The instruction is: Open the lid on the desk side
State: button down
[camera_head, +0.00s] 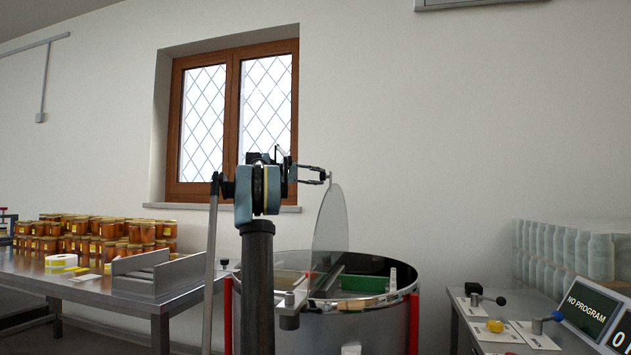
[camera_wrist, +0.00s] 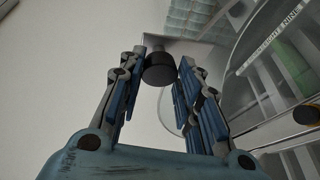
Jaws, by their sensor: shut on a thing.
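A steel drum tank (camera_head: 372,322) stands in the lower middle of the head view. A clear lid (camera_head: 331,222) stands steeply raised above it, nearly edge-on. My gripper (camera_head: 326,175) is at the lid's upper edge. In the wrist view my gripper (camera_wrist: 160,78) has its fingers closed around a dark round knob (camera_wrist: 158,68). The clear sheet with printed lettering (camera_wrist: 262,75) shows to the right of the fingers. A second dark knob (camera_wrist: 307,114) is at the right edge of that view. Part of the tank is hidden behind my arm.
Inside the tank is a green part (camera_head: 362,283). A table (camera_head: 90,282) with honey jars (camera_head: 105,238) is at the left. A control desk (camera_head: 512,335) with levers and a "NO PROGRAM" screen (camera_head: 588,308) is at the right, before wrapped jars (camera_head: 565,250). A window (camera_head: 233,120) is behind.

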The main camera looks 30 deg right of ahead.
jog(key=c, duration=1.2)
grip_release()
jog(key=shift+w+f, duration=0.1)
jog(key=shift+f, duration=0.2)
jog(key=shift+o, duration=0.2)
jog(key=shift+r, duration=0.1)
jog(key=v, duration=1.2)
